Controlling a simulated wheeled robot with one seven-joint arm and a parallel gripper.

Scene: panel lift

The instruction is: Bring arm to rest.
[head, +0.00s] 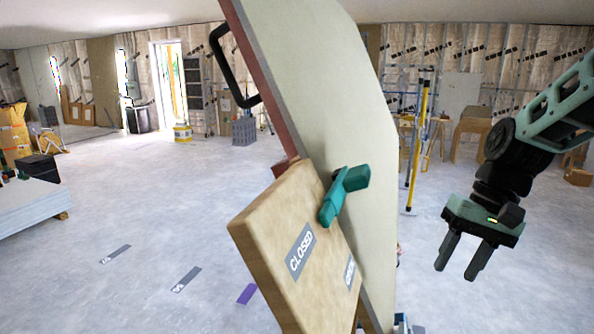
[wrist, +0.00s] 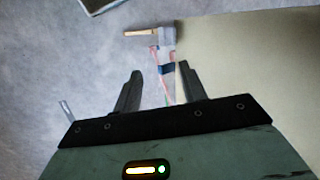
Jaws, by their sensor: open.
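My gripper (head: 463,255) hangs at the end of my arm on the right of the head view, fingers pointing down. It is open and empty, apart from the tall panel. In the wrist view its two fingers (wrist: 160,90) are spread, with the floor and a blurred small item beyond them. The pale panel (head: 345,110) stands tilted in the middle of the head view. A wooden box marked CLOSED (head: 285,240) is in front of it, with a teal lever (head: 335,200) at its upper edge.
A black handle (head: 232,65) sticks out from the panel's left edge. A stack of boards (head: 30,205) lies at the far left. The grey floor (head: 150,220) between is mostly clear.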

